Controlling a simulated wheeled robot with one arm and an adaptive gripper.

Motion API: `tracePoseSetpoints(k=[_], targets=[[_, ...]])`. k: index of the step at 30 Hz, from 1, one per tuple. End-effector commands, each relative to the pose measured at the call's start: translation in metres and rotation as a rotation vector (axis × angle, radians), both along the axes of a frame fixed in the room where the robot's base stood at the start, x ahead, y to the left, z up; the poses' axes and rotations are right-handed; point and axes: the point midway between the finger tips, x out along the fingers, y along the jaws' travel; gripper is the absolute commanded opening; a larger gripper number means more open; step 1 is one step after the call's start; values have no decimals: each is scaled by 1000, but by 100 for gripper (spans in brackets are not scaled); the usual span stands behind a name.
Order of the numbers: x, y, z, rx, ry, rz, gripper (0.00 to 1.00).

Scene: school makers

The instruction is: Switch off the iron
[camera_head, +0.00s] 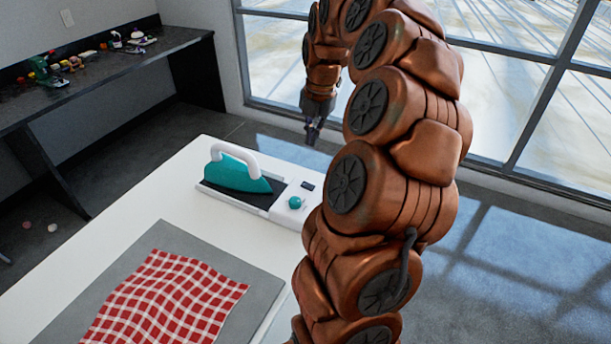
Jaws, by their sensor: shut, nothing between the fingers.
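A teal iron (238,177) with a white handle rests on a dark plate of a white base unit (262,207) on the white table. The right part of the base has a teal round knob (295,202) and a small dark display (307,186). The knob's marking is too small to read. My gripper (312,138) is shut and empty, pointing down, above and beyond the base near its display end. It appears apart from the iron and the knob. My arm hides part of the table to the right of the base.
A red and white checked cloth (165,300) lies on a grey mat (259,277) at the front of the white table (150,207). A dark bench (105,72) with several small items stands at the back left. Large windows (520,120) are behind my arm.

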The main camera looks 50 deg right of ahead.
Motion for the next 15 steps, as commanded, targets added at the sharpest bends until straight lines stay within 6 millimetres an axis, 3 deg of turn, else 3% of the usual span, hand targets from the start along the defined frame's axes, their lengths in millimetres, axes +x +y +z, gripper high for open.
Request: tracePoseSetpoints(k=[8, 15], targets=[[1, -1, -11, -1, 1, -4, 0], [3, 0, -42, 2, 6, -5, 0]])
